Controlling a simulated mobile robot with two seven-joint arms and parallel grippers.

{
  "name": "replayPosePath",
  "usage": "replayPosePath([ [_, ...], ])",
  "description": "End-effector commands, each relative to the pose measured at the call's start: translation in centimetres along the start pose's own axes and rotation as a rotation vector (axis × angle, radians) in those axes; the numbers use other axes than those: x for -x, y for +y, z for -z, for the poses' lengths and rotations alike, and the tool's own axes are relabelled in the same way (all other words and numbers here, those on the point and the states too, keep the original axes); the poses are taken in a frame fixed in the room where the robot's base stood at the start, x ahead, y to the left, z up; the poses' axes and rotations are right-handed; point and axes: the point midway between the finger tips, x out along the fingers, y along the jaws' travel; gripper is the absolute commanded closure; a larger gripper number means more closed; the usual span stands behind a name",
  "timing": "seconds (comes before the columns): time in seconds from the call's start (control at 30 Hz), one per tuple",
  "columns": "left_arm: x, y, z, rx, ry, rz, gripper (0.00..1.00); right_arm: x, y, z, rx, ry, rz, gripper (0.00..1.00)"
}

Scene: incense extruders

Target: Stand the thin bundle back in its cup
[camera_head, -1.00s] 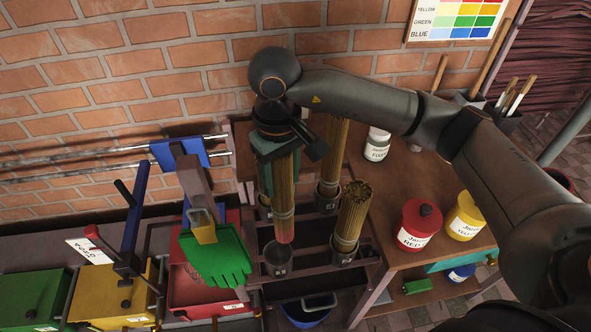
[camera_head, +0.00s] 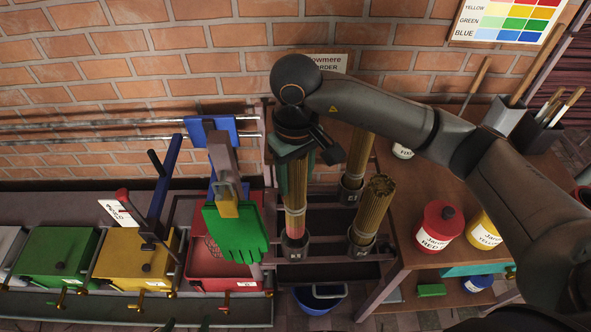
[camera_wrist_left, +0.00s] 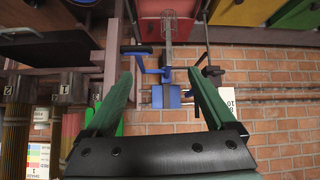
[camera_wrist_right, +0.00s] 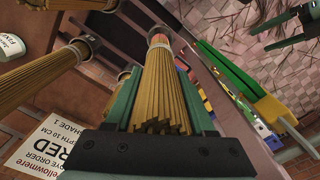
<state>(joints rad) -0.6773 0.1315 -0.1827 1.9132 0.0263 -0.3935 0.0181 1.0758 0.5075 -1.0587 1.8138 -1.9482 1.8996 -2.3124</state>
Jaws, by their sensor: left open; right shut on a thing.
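My right gripper (camera_head: 298,148) is shut on the thin bundle (camera_head: 295,195) of tan sticks and holds it upright. The bundle has a reddish lower part. Its lower end is inside the mouth of a grey cup (camera_head: 294,246); how deep it sits is hidden. The right wrist view shows the bundle (camera_wrist_right: 165,85) between my fingers, running to the cup (camera_wrist_right: 158,34). My left gripper (camera_wrist_left: 160,78) is open and empty, facing the rails and red bin; its fingertips barely show at the head view's bottom edge.
Two other bundles, one thicker (camera_head: 372,208) and one behind (camera_head: 358,155), stand in cups to the right. A green glove (camera_head: 236,232) hangs left of the cup. Green, yellow and red (camera_head: 215,266) bins line the left. Red (camera_head: 438,226) and yellow jars stand right.

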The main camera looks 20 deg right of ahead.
Motion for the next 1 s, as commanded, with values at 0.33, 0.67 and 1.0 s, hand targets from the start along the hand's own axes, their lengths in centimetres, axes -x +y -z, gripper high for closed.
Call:
replayPosePath([
  [0.33, -1.9, -0.1, -2.1, 0.0, 0.001, -0.001, 0.1, -3.4, 0.0, 0.1, 0.0, 0.002, 0.001, 1.0],
  [0.67, -4.0, -0.1, -4.5, 0.001, -0.007, -0.004, 0.1, -6.4, 0.0, 0.0, 0.001, 0.001, 0.0, 1.0],
  [1.0, -5.8, 1.2, -5.6, -0.001, -0.014, -0.036, 0.1, -9.0, 0.0, 0.0, 0.0, 0.002, 0.0, 1.0],
])
